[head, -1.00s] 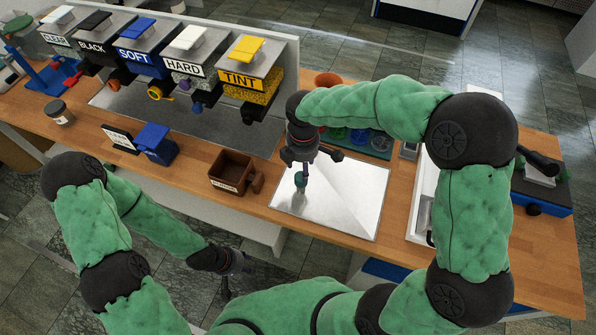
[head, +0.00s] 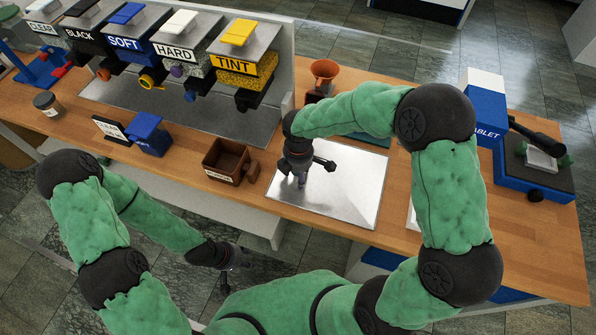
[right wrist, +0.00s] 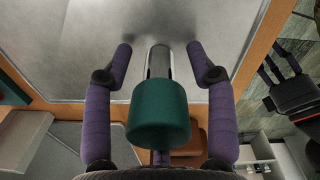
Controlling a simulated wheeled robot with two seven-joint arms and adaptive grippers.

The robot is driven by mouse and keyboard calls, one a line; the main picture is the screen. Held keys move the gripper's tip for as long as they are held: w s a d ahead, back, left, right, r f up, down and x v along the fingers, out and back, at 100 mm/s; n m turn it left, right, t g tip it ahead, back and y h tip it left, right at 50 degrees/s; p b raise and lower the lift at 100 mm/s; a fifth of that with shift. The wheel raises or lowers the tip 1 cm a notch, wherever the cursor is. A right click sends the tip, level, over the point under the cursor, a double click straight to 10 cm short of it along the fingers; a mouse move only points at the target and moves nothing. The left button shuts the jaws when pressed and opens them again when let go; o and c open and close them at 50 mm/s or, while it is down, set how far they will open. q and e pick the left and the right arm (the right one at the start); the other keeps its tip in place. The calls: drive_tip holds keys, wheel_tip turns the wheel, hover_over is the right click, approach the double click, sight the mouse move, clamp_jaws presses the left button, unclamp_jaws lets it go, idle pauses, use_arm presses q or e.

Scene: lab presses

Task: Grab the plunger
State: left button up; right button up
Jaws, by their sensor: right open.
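The plunger (right wrist: 158,118) shows in the right wrist view as a dark green cylindrical knob on a shiny metal shaft. It stands between the two fingers of my right gripper (right wrist: 158,50), which are spread apart with a gap on each side. In the head view my right gripper (head: 300,178) points down over the metal plate (head: 350,192) on the bench, and it hides the plunger. My left gripper (head: 236,262) hangs low in front of the bench, away from the plunger. Its fingers are too small and dark to read.
An open brown box (head: 225,170) stands just left of the plate. A row of labelled presses (head: 243,62) lines the back left. An orange funnel (head: 323,74) stands behind the plate, and a blue tablet press (head: 535,168) is at the far right.

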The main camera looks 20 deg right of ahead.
drive_tip(key=shift+r, duration=0.1)
clamp_jaws()
idle(0.3)
